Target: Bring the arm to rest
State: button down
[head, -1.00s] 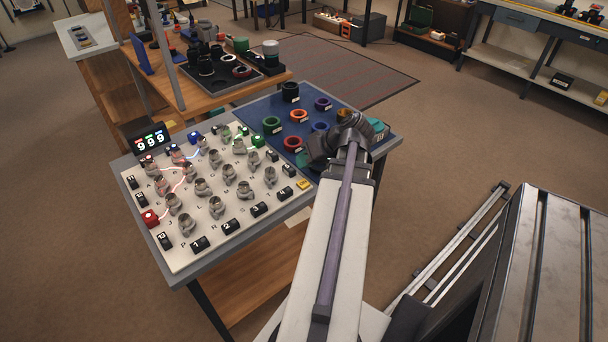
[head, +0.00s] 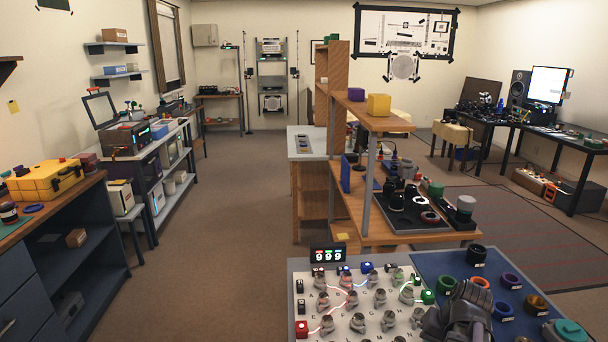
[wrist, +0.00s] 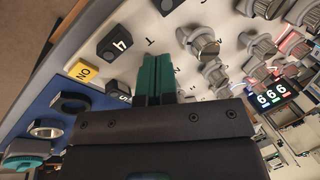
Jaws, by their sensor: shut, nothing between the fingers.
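My gripper (wrist: 156,68) shows in the wrist view with its two green fingers together and nothing between them. It points over the white knob panel (wrist: 140,20), near the black key marked 4 (wrist: 115,43). In the head view my wrist is the grey shape at the bottom, over the border of the panel (head: 345,328) and the blue mat (head: 430,262). The fingertips are hidden there. Whether the fingers touch the panel cannot be told.
Coloured rings, including a red one (head: 480,282) and a purple one (head: 511,281), lie on the mat. Open floor (head: 220,270) lies to the left.

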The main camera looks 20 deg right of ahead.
jog(key=w+a+r+n+p, duration=0.1)
jog(key=w+a+n, duration=0.1)
jog(key=a, duration=0.7)
jog(key=w+a+r+n+g+h+p, duration=0.1)
jog(key=w+a+r+n+p, duration=0.1)
jog(key=a, duration=0.8)
jog(key=w+a+r+n+g+h+p, duration=0.1)
jog(key=w+a+r+n+p, duration=0.1)
jog(key=a, duration=0.8)
jog(key=shift+w+n, duration=0.9)
jog(key=shift+w, duration=0.3)
